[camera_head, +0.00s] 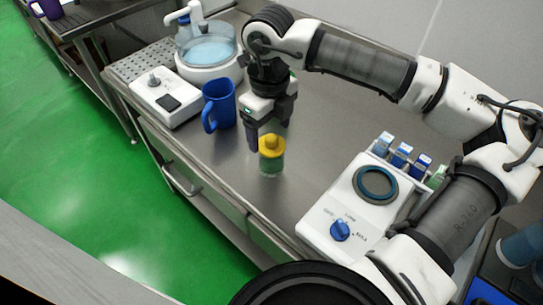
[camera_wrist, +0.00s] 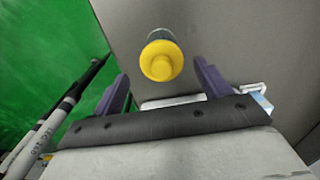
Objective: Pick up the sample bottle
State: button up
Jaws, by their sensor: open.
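The sample bottle (camera_head: 271,160) stands upright on the steel counter, with a yellow cap and a clear, greenish body. My gripper (camera_head: 262,140) is just behind and above it, pointing down, and partly overlaps it in the head view. In the wrist view the bottle (camera_wrist: 161,60) shows cap-first, beyond and between the two purple fingertips (camera_wrist: 160,80). The fingers are apart, with visible space on both sides of the cap. The gripper is open and holds nothing.
A blue mug (camera_head: 219,104) stands left of the bottle. A white device with a blue knob (camera_head: 341,230) sits to the right, with several small vials behind it. A white control box (camera_head: 165,97) and a water bath (camera_head: 208,52) are at the back left. The counter (camera_head: 225,165) is bare around the bottle.

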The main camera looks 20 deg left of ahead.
aim_at(271, 138)
jog(key=shift+d+f+p, duration=0.15)
jog(key=shift+f+p, duration=1)
jog(key=shift+f, duration=1.55)
jog(key=shift+c, duration=0.5)
jog(key=c, duration=1.2)
